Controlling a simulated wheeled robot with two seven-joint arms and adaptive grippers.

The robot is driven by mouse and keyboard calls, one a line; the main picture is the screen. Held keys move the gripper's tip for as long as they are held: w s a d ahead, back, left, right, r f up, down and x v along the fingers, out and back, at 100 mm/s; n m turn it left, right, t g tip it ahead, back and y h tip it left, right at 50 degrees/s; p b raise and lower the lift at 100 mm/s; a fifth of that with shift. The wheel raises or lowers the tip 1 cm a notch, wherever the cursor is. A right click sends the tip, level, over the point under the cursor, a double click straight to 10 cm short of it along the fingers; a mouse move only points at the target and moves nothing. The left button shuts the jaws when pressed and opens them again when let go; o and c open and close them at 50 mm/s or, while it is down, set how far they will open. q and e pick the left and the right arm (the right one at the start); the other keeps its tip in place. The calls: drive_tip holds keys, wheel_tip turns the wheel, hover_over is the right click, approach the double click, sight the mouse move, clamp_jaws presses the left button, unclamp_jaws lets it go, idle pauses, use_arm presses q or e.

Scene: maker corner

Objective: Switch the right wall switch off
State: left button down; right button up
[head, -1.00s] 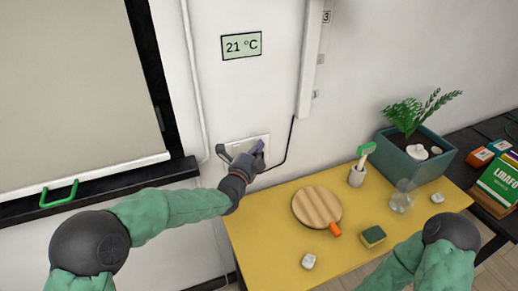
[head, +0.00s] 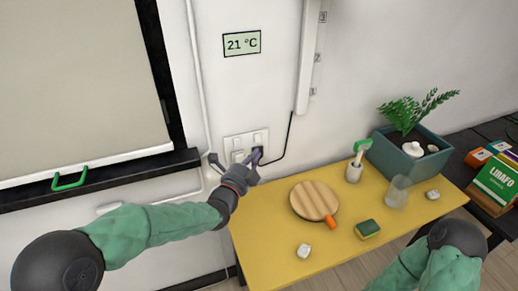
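A white wall plate (head: 229,141) is on the wall below the temperature display, with two switches side by side. The right wall switch (head: 257,138) is in its upper right part; its on or off position is too small to tell. My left gripper (head: 235,161) is just below and in front of the plate, its fingers spread wide with nothing seen between them. My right gripper is out of view; only part of that arm shows at lower right.
A black cable (head: 287,145) runs from the plate's lower right up to a wall strip (head: 312,60). The yellow table (head: 275,240) stands below, with a round wooden board (head: 313,200), sponge (head: 367,229), glass (head: 397,191) and planter (head: 408,165).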

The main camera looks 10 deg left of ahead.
use_arm(q)
drive_tip(key=shift+s+a+r+p, duration=0.1)
drive_tip(key=shift+s+a+p, duration=0.15)
drive_tip(key=shift+s, duration=0.75)
drive_tip(key=shift+s+a+p, duration=0.1)
drive_tip(key=shift+s+a, duration=0.1)
drive_tip(key=shift+s, duration=0.75)
